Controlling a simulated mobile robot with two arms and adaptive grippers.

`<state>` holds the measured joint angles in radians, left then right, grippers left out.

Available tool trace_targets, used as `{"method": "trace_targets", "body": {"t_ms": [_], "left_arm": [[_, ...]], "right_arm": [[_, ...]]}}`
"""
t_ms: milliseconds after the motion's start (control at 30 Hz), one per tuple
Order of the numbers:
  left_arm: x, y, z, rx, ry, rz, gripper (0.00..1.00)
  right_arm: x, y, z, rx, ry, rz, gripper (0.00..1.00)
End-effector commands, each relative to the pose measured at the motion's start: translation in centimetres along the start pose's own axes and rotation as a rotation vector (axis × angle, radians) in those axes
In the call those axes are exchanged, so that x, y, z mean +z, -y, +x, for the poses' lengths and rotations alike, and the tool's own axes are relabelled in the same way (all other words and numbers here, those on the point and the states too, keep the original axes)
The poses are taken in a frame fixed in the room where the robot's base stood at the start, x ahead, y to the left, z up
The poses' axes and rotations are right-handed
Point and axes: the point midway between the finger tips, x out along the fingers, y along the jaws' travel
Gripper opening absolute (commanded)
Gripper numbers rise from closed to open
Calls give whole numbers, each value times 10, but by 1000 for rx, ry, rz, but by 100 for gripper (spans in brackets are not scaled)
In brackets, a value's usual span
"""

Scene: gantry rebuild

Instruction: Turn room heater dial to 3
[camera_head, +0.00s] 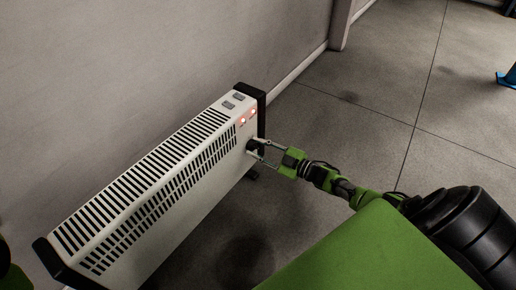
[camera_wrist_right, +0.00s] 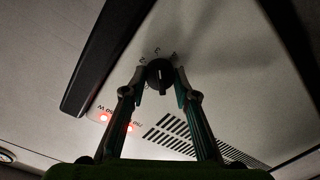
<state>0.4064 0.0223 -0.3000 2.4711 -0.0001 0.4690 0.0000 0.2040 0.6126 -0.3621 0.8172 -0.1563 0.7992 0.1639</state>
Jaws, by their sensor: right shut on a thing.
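The room heater (camera_head: 190,190) is a long white panel with black end caps and dark slots, standing along the wall. Its black round dial (camera_head: 252,146) is on the front face near the right end. My right gripper (camera_head: 255,147) reaches it from the right and is shut on the dial. In the right wrist view the dial (camera_wrist_right: 159,76) sits between the two fingertips (camera_wrist_right: 160,84). Small printed figures, one like a 3, show around its far side. A pale pointer line shows on the dial, but its exact setting is hard to read. My left gripper is not in view.
Two red lights (camera_head: 247,116) glow above the dial, below two grey switches (camera_head: 233,100) on the heater's top. The grey wall (camera_head: 130,70) stands behind the heater. The tiled floor (camera_head: 390,90) to the right is mostly clear, with a blue object at the far right edge.

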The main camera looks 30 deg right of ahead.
Motion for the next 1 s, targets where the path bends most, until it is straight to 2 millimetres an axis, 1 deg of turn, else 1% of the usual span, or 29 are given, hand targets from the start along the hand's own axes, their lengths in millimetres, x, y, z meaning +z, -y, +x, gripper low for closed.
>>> {"method": "trace_targets", "body": {"t_ms": [100, 133, 167, 200, 500, 633, 767, 1000], "left_arm": [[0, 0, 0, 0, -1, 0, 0], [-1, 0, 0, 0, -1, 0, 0], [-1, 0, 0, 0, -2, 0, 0], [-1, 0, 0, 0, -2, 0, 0], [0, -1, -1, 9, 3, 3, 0], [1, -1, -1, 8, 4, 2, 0], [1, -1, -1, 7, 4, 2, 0], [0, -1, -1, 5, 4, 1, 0]], "right_arm": [[1, -2, 0, 3, 5, -1, 6], [1, -2, 0, 3, 5, -1, 33], [1, -2, 0, 3, 5, -2, 40], [1, -2, 0, 3, 4, -2, 44], [1, 0, 0, 1, 2, -2, 44], [1, 0, -8, 1, 3, -2, 44], [2, 0, -28, -1, 4, -2, 44], [2, 0, -79, -1, 5, -2, 44]]}}
